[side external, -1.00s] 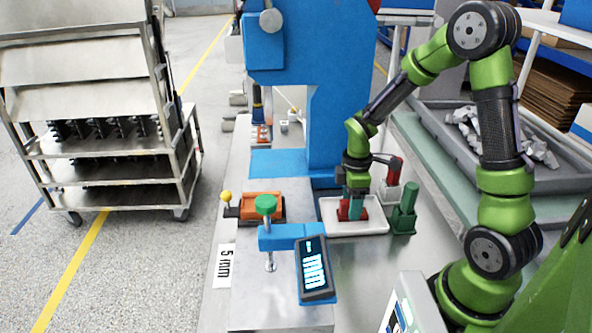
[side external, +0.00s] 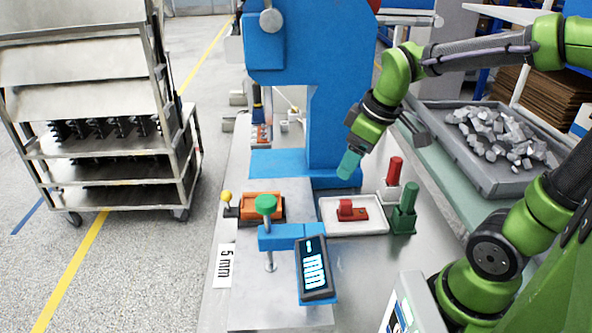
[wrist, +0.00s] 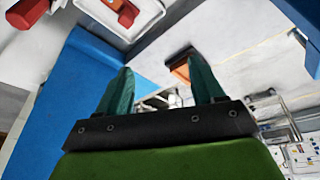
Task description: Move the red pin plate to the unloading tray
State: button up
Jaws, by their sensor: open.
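The red pin plate (side external: 351,211), a flat red plate with a raised red block, lies in the white tray (side external: 329,225) on the metal bench. It also shows at the top of the wrist view (wrist: 122,10), in part of the white tray (wrist: 147,22). My gripper (side external: 347,165) is above and behind the tray, tilted, clear of the plate. In the wrist view its two teal fingers (wrist: 161,92) are spread apart with nothing between them.
A red pin in a white holder (side external: 392,179) and a green one in a green holder (side external: 404,210) stand right of the tray. The blue press (side external: 335,130) rises behind. A green-knobbed clamp (side external: 266,206), a display (side external: 315,268) and an orange block (side external: 263,206) stand left.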

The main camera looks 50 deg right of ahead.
jog(key=s+a+r+m+t+y, duration=0.1)
jog(key=s+a+r+m+t, duration=0.2)
jog(key=s+a+m, duration=0.2)
jog(key=shift+s+a+r+m+t+y, duration=0.25)
jog(key=shift+a+m, duration=0.2)
jog(key=shift+m, duration=0.35)
